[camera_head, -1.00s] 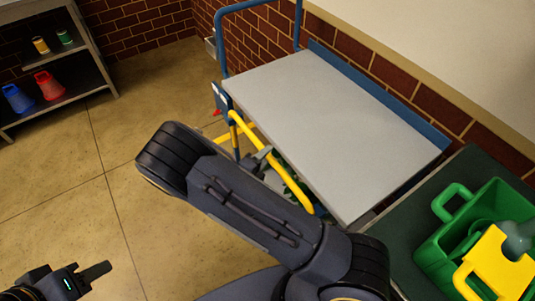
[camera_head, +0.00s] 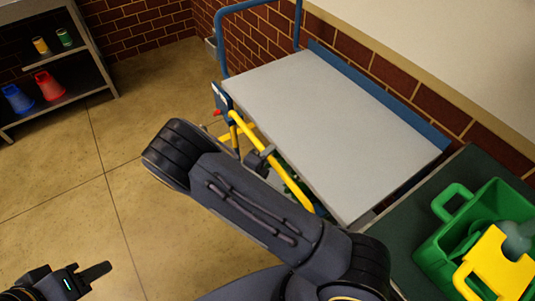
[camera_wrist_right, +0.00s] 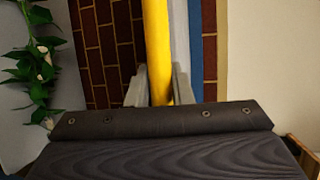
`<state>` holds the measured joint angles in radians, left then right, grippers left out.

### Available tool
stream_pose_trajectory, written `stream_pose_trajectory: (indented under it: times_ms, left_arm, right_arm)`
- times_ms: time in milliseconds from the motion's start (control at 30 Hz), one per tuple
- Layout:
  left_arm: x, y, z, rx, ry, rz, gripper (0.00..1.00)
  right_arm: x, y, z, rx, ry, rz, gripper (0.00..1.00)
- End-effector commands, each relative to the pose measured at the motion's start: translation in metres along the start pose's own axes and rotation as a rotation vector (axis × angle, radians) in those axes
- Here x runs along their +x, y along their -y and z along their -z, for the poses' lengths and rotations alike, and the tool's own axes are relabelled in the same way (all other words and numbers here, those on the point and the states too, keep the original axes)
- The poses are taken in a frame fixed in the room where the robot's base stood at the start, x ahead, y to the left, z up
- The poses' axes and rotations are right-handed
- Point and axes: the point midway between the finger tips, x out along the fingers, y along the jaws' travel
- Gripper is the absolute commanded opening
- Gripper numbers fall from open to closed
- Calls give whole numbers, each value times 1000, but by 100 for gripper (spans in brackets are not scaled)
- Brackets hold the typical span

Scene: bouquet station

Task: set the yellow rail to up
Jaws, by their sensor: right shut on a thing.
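The yellow rail (camera_head: 293,188) runs along the near left side of the blue-framed cart with the grey top (camera_head: 335,125). It slopes from a blue post at the upper left to the lower right, partly hidden behind my right arm. My right gripper (camera_head: 262,158) is at the rail. In the right wrist view the yellow rail (camera_wrist_right: 157,45) stands between the two grey fingers of my right gripper (camera_wrist_right: 158,88), which are shut on it. My left gripper (camera_head: 95,273) is at the lower left over the floor, away from the cart; its opening is unclear.
A green caddy (camera_head: 425,255) with a yellow item sits on a dark surface at the right. A shelf (camera_head: 75,90) with colored buckets and cans stands at the upper left. Green leaves (camera_wrist_right: 40,70) hang at the left in the wrist view. The floor at left is clear.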

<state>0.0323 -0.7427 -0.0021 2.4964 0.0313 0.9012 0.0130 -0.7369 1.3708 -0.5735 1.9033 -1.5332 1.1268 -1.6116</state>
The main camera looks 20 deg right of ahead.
Motion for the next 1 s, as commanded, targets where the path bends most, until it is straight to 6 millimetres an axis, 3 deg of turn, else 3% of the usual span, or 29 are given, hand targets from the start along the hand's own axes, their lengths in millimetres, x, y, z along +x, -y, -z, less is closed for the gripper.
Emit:
stream_pose_trajectory:
  times_ms: [133, 267, 700, 1000]
  left_arm:
    - [-5, -2, 3, 0, 0, 0, 39]
    - [-20, -9, 10, 0, 0, 0, 39]
    - [-90, -41, 45, 0, 0, 0, 39]
    - [-93, -43, 47, 0, 0, 0, 39]
  right_arm:
    - [-1, 7, 0, 1, -1, 0, 0]
    - [-5, 27, -2, 2, -1, 1, 0]
    - [-23, 127, -10, 1, 0, 6, 0]
    - [-24, 135, -10, 2, 0, 8, 0]
